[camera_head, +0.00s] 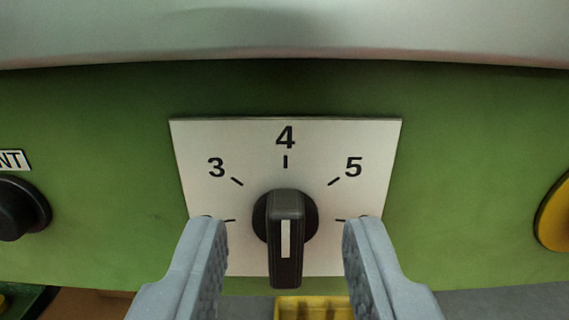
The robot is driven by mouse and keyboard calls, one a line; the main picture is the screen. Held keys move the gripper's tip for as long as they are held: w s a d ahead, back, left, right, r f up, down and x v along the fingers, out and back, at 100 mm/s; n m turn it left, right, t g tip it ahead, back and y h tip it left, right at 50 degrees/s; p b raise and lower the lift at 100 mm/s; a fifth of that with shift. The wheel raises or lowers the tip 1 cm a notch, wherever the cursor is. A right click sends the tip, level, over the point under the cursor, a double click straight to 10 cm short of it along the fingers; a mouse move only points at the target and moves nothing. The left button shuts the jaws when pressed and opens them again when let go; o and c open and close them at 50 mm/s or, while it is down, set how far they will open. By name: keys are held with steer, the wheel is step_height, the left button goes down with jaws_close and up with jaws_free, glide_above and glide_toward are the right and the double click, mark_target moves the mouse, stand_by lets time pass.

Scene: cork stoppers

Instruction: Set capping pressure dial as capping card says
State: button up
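The pressure dial is a black knob (285,235) on a white square plate (208,140) marked 3, 4 and 5, with further tick marks lower down on both sides. The knob's grip bar stands upright, with a white line along it, in line with the 4 tick above. My gripper (285,224) is open, its grey fingers to the left and right of the knob with a gap on each side. The fingers cover the plate's lower corners and any numbers there. The capping card is not in view.
The plate sits on a green panel (110,140) under a pale overhanging edge (285,30). Another black knob (18,208) is at the far left below a label ending in "NT". A yellow round part (556,215) is at the right edge. A yellow container (315,307) shows below.

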mark_target(285, 219)
steer(key=shift+w+a, duration=0.1)
steer(key=shift+w, duration=1.15)
